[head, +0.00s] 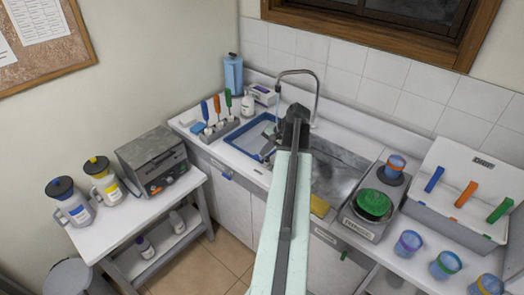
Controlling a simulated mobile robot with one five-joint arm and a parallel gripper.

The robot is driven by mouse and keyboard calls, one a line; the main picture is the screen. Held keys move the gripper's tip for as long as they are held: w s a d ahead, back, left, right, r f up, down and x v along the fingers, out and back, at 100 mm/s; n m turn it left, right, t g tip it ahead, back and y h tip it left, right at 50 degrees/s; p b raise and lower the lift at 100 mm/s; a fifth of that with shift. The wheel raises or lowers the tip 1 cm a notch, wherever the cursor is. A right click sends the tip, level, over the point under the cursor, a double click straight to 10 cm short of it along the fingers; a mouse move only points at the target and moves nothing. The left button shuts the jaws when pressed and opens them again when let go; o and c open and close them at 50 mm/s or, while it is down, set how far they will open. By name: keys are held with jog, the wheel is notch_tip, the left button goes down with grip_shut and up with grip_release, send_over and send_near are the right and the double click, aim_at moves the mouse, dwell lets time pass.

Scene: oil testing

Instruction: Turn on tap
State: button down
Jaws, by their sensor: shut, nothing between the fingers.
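The tap (318,88) is a tall, curved metal spout at the back of the counter, in front of the tiled wall. Its spout bends left and down over the sink side.
Left of the sink stand a rack (218,130) with coloured-handled tools and a blue bottle (233,74). Right are a hot plate (362,222), several cups and a grey-white box (455,222). A side table (125,232) holds jugs and an oven. Floor (220,258) is open between.

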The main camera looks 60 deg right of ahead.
jog(key=p+v, duration=0.4)
jog(key=v, duration=0.1)
jog(key=p+v, duration=0.4)
jog(key=v, duration=0.2)
jog(key=shift+s+a+p, duration=0.2)
jog(key=shift+s+p, duration=0.1)
jog(key=shift+s, duration=0.15)
jog(key=shift+f, duration=0.1)
